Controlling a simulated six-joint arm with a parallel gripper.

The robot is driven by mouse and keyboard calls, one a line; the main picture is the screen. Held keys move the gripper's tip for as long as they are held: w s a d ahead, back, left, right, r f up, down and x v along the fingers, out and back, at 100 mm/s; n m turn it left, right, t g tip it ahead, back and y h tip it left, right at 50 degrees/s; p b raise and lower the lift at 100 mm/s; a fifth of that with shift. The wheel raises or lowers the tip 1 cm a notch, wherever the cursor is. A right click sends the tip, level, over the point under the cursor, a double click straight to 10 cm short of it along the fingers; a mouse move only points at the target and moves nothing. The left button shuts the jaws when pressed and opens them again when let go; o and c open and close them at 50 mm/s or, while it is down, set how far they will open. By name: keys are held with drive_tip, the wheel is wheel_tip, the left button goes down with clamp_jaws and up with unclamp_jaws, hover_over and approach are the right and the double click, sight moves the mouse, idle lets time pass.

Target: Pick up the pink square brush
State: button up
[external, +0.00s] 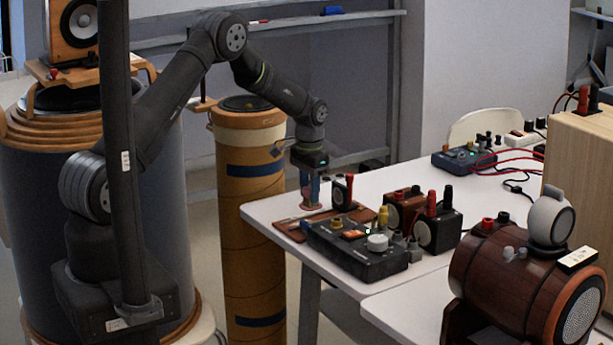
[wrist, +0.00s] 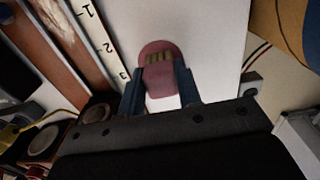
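The pink brush (wrist: 157,52), rounded at its far end with a patch of tan bristles or slots and a white part nearer me, lies between the two blue fingers of my gripper (wrist: 160,88) in the wrist view. The fingers run close along both its sides; I cannot tell whether they press on it. In the external view my gripper (external: 311,188) points straight down at the white table's left part, with the pink brush (external: 309,207) low at the fingertips. Whether the brush rests on the table or is just above it is unclear.
A brown board (external: 292,230) and a black control box (external: 358,250) with knobs stand just in front of my gripper. Small speakers (external: 437,226) are to the right. A ruler (wrist: 98,38) lies left of the brush in the wrist view. White table surface (wrist: 213,40) right of the brush is clear.

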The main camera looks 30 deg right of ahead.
drive_tip(key=c, duration=0.4)
drive_tip(key=shift+r, duration=0.15)
drive_tip(key=shift+r, duration=0.6)
wheel_tip(320, 180, up, 3)
drive_tip(key=shift+s+r, duration=0.1)
drive_tip(key=shift+s, duration=0.05)
drive_tip(key=s+r, duration=0.2)
drive_tip(key=s, duration=0.1)
drive_tip(key=s+a+r, duration=0.1)
drive_tip(key=s+r, duration=0.1)
drive_tip(key=s, duration=0.2)
drive_tip(key=s+a+r, duration=0.1)
drive_tip(key=s+r, duration=0.1)
drive_tip(key=s, duration=0.2)
drive_tip(key=shift+s+r, duration=0.1)
drive_tip(key=shift+r, duration=0.1)
